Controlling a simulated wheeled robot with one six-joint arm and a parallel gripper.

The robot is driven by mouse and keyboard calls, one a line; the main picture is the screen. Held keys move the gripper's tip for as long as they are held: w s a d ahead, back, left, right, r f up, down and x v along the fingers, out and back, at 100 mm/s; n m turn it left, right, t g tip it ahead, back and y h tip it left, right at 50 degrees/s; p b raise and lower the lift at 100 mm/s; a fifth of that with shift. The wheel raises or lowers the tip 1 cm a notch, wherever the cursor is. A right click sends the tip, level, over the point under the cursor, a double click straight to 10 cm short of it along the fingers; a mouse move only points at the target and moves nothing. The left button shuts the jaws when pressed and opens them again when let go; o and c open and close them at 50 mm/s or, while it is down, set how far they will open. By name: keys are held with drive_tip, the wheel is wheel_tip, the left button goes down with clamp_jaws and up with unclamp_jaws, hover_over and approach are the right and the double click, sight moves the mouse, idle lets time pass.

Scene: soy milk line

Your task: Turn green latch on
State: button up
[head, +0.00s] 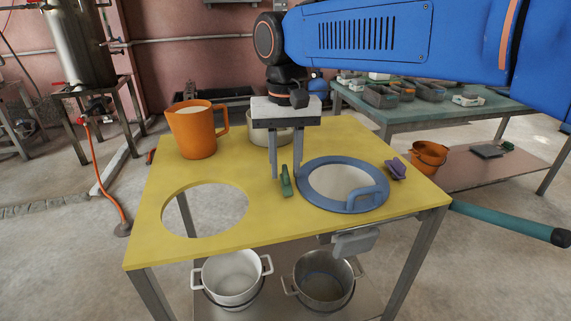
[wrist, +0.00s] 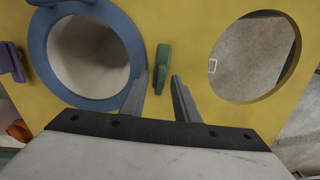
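The green latch (head: 286,182) stands on the yellow tabletop, just left of the blue ring (head: 312,196). In the wrist view the green latch (wrist: 163,66) lies between the blue ring (wrist: 42,62) and the open round hole, its long side pointing away from my gripper. My gripper (head: 285,171) points down over the table with its two fingers apart. In the wrist view my gripper (wrist: 160,77) has a fingertip on each side of the latch's near end, with gaps visible. I cannot tell the exact height of the tips over the table.
A purple latch (head: 397,169) sits right of the ring, and a blue handle (head: 367,193) rises from the ring. An orange jug (head: 195,132) and a metal pot (head: 262,127) stand at the back. The yellow table (head: 150,235) has an open hole at left. Pots stand below.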

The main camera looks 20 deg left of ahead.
drive_tip(key=shift+c, duration=0.3)
clamp_jaws()
drive_tip(key=shift+n, duration=0.3)
drive_tip(key=n, duration=0.6)
drive_tip(key=shift+n, duration=0.3)
drive_tip(key=n, duration=1)
drive_tip(key=shift+n, duration=0.4)
